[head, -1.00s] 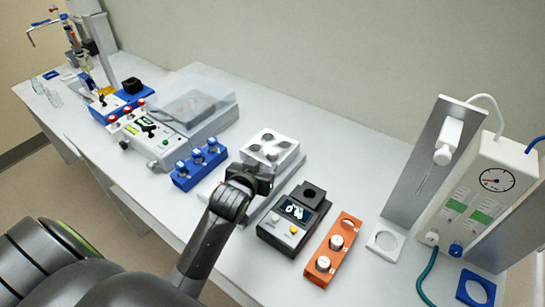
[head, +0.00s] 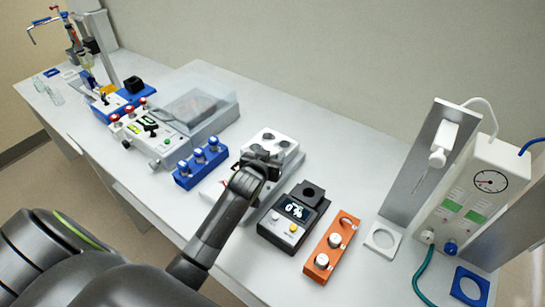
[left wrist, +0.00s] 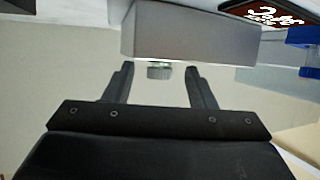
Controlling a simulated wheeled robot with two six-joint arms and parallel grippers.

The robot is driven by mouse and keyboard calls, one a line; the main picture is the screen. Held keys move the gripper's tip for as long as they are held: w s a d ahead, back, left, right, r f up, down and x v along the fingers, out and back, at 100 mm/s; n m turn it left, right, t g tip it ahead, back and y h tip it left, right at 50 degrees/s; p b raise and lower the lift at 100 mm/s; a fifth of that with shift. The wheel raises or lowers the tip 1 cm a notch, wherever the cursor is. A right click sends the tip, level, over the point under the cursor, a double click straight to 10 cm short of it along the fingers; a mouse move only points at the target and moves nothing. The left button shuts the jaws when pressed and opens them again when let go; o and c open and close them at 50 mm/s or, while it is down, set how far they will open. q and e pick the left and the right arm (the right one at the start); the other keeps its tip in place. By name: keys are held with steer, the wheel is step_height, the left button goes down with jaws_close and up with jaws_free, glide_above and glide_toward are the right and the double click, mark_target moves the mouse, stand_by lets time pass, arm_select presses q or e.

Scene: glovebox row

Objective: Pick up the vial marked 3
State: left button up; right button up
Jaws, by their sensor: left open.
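No number can be read on any vial, so I cannot tell which is marked 3. Blue-capped vials (head: 199,155) stand in a blue rack (head: 184,180) left of my gripper. White-capped vials (head: 335,240) sit in an orange rack (head: 312,268) on the right. My left gripper (head: 262,153) is over the front of a silver block device (head: 284,141), partly hiding it. In the left wrist view the gripper (left wrist: 159,82) is open. My right gripper is not in view.
A black device with a lit display (head: 293,212) stands between the silver block and the orange rack. A white instrument with red knobs (head: 140,135) is at the left. A white gauge box (head: 480,185) stands at the right. Bare bench lies behind the racks.

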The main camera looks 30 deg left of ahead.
arm_select(q)
steer(key=c, duration=1.1)
